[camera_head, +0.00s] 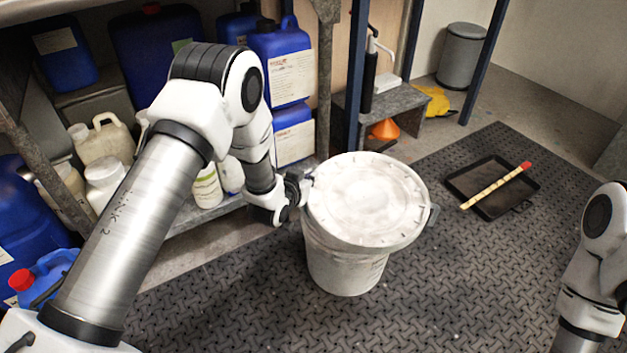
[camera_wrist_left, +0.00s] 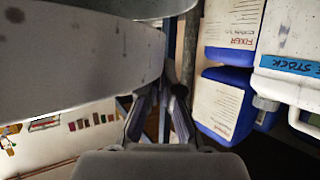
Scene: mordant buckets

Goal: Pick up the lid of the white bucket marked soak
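A white bucket (camera_head: 345,262) stands upright on the dark patterned mat, with a stained round white lid (camera_head: 367,200) seated on its top. No readable marking shows on the bucket in the head view. My left gripper (camera_head: 301,189) is at the lid's left rim. In the left wrist view, large pale curved surfaces of the bucket and lid (camera_wrist_left: 75,55) fill the upper left. The fingers of my left gripper (camera_wrist_left: 162,100) are a little apart close to that edge; whether they hold the rim is unclear. My right arm shows at the right edge, its gripper out of view.
Blue canisters (camera_head: 283,62) and white jugs (camera_head: 104,140) crowd the shelf behind my left arm. A black tray (camera_head: 470,181) with a yellow, red-ended stick (camera_head: 494,187) lies right of the bucket. A grey bin (camera_head: 461,55) stands far back. The mat in front is clear.

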